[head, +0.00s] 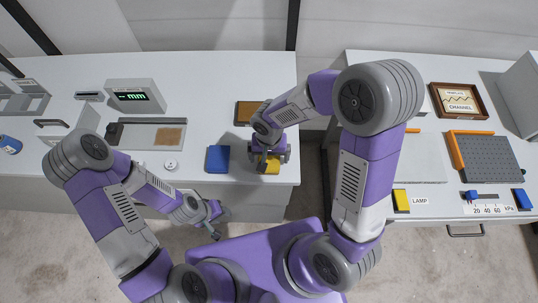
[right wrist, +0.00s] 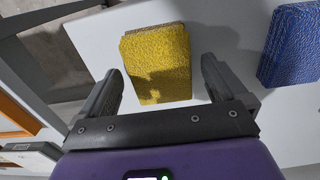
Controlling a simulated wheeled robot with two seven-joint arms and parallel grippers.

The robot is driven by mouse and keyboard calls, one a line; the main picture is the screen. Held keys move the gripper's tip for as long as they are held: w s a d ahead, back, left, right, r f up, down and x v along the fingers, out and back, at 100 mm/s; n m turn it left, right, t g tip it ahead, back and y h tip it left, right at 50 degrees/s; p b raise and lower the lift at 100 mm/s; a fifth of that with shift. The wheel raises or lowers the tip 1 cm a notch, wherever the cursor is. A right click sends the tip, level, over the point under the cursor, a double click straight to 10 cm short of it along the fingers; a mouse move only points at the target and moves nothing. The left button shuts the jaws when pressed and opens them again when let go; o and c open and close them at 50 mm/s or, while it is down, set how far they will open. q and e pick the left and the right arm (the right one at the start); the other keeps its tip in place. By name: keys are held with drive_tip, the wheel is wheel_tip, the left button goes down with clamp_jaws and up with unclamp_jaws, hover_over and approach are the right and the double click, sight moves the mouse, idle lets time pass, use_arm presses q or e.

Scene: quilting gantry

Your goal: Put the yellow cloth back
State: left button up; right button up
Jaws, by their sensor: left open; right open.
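The yellow cloth (head: 273,167) is a folded, textured block on the white left table, near its front right corner. In the right wrist view the yellow cloth (right wrist: 158,62) lies ahead of and partly between the fingers, with a shadow on it. My right gripper (head: 269,160) is open above it, and its fingers partly hide the cloth in the head view. The right wrist view shows the open fingers (right wrist: 163,85) with nothing gripped. My left gripper (head: 217,225) is open and empty, low in front of the left table's front edge.
A blue cloth (head: 218,159) lies left of the yellow one; it also shows in the right wrist view (right wrist: 292,45). A brown-topped tray (head: 247,112) lies behind.

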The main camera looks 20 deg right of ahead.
sight(269, 159)
use_arm(q)
wheel_tip(269, 159, up, 2)
drive_tip(key=shift+p, duration=0.9)
use_arm(e)
wheel_tip(269, 159, up, 12)
drive_tip(key=shift+f, duration=0.25)
use_arm(q)
drive_tip(key=shift+s, duration=0.1)
use_arm(e)
drive_tip(key=shift+s, duration=0.1)
